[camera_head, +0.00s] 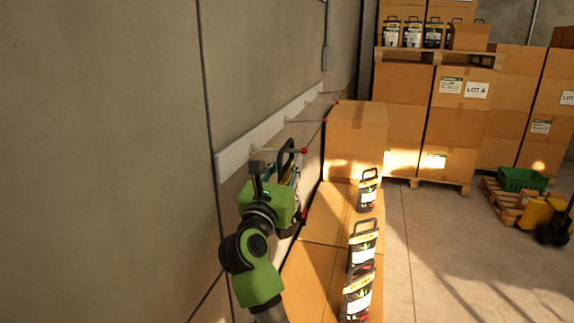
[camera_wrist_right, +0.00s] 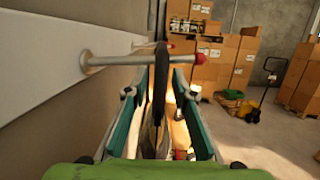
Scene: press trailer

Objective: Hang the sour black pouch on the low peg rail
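My right gripper (camera_head: 284,205) is up at the wall beside the low peg rail (camera_head: 233,150), a white board with several metal pegs tipped red. A black pouch (camera_head: 289,172) stands upright in it, its loop handle on top, largely hidden by the gripper. In the right wrist view the pouch (camera_wrist_right: 152,135) is edge-on between the teal fingers (camera_wrist_right: 158,112), which look shut on it. Its handle (camera_wrist_right: 160,75) crosses the nearest peg (camera_wrist_right: 115,60), between rail and red tip. I cannot tell if it is around the peg or only in front. Its label is unreadable. My left gripper is out of view.
Several black and yellow pouches, one of them here (camera_head: 362,245), stand on cardboard boxes (camera_head: 318,228) below the rail. A taller box (camera_head: 356,130) stands behind. Stacked cartons (camera_head: 455,115) fill the back. A green crate (camera_head: 522,179) is at right; the floor between is clear.

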